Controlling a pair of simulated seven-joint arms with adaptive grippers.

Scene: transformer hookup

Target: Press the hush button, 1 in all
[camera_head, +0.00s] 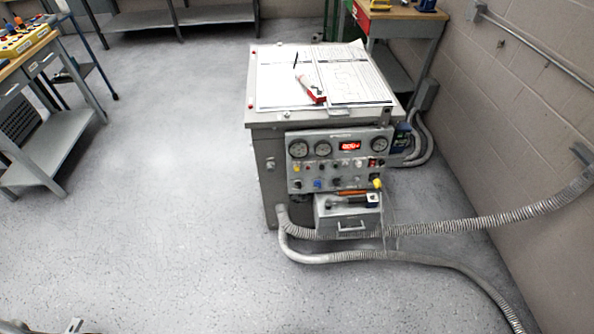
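A grey cabinet (262,175) stands right of the middle, with a control panel (300,186) on its front. The panel carries round gauges (298,149), a lit red digital display (349,146), rows of small knobs and buttons, a blue knob or plug (318,183) and a yellow one (377,183). Which of these is the hush button cannot be told; labels are too small to read. Neither gripper can be made out. Only a small grey piece shows at the bottom left edge, and I cannot tell what it belongs to.
A drawer (349,226) with tools on top sits below the panel. Ribbed hoses (450,226) run right to the wall. Papers (350,75) and a red-white item (311,90) lie on the cabinet. A bench (45,150) stands left; the floor (160,200) between is clear.

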